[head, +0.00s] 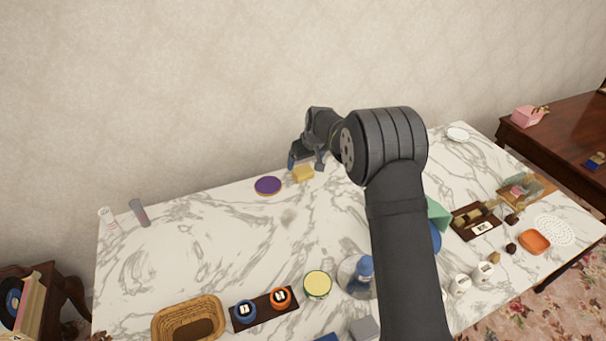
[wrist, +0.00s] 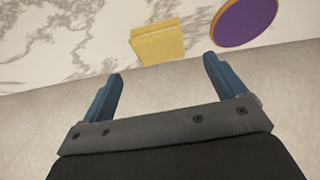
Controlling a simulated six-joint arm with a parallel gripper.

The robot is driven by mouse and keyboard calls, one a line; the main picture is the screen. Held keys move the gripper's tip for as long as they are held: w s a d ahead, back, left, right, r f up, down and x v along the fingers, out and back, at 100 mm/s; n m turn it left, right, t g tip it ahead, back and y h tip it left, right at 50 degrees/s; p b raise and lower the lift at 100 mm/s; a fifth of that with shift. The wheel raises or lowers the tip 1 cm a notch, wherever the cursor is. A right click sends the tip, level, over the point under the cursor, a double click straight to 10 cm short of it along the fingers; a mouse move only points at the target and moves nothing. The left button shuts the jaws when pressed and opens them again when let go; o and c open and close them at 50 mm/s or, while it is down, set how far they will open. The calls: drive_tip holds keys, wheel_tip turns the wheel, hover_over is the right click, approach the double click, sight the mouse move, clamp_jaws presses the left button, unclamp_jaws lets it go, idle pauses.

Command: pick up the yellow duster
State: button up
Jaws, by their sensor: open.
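The yellow duster (head: 303,174) is a small folded cloth lying on the marble table near its back edge. It also shows in the wrist view (wrist: 158,42), beyond my fingertips and roughly between them. My gripper (head: 305,164) is open and empty, at the back of the table close to the duster. In the wrist view my gripper (wrist: 163,68) has its two blue fingers spread apart, with a gap between them and the duster. I cannot tell its exact height above the table.
A round purple disc (head: 268,185) lies just left of the duster, and it shows in the wrist view (wrist: 243,20). The wall (head: 180,90) rises close behind. A basket (head: 170,318), cups and trays stand towards the front and right. The table's left middle is clear.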

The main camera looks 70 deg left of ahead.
sight(302, 168)
drive_tip(key=shift+x, duration=3.4)
drive_tip(key=shift+a, duration=0.1)
drive_tip(key=shift+r, duration=0.1)
drive_tip(key=c, duration=1)
drive_tip(key=shift+c, duration=0.2)
drive_tip(key=shift+r, duration=0.1)
drive_tip(key=shift+r, duration=0.65)
wheel_tip(302, 168, up, 3)
drive_tip(key=shift+f, duration=0.1)
drive_tip(key=w+d+r, duration=0.6)
drive_tip(key=w+d, duration=0.2)
drive_tip(key=shift+w+r, duration=0.25)
drive_tip(key=shift+r, duration=0.1)
